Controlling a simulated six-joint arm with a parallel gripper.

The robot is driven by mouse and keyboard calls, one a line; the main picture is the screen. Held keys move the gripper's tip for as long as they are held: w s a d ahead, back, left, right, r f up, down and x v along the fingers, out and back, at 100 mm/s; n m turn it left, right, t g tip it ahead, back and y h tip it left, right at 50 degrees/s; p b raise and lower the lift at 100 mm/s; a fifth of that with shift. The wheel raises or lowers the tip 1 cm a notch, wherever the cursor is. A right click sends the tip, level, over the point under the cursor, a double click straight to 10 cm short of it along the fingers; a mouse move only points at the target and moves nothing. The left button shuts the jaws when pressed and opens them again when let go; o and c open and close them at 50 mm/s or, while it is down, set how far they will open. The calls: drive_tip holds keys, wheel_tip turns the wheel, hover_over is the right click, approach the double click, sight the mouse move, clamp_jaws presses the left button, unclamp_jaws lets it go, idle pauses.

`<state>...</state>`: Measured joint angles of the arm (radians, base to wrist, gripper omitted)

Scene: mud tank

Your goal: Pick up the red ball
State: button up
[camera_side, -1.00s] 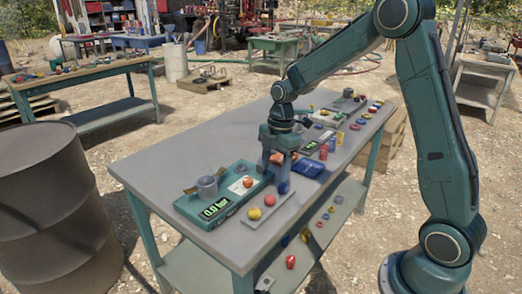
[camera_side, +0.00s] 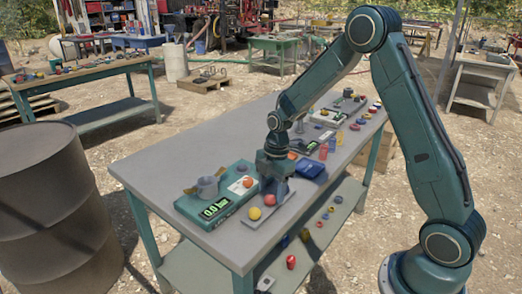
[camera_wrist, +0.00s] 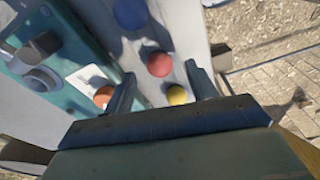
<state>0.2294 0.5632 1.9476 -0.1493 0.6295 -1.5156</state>
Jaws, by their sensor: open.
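The red ball (camera_side: 270,199) sits on a pale strip (camera_side: 258,221) near the front of the grey table, beside a yellow ball (camera_side: 255,213). My gripper (camera_side: 274,190) points down, close over the red ball, partly hiding its surroundings in the side view. In the wrist view the red ball (camera_wrist: 159,64) appears between the two open fingers (camera_wrist: 160,72), with space on both sides. The yellow ball (camera_wrist: 177,95) also shows between them, nearer the right finger. The gripper holds nothing.
A green scale-like device (camera_side: 215,211) with a lit display and grey cup (camera_side: 207,187) stands left of the gripper. An orange ball (camera_wrist: 104,96) lies on its white patch. A blue tray (camera_side: 311,168) and several small items lie farther back. The table's left part is clear.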

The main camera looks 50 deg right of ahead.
sight(270, 200)
drive_tip(key=shift+a+f, duration=0.15)
drive_tip(key=shift+f, duration=1.1)
drive_tip(key=c, duration=1)
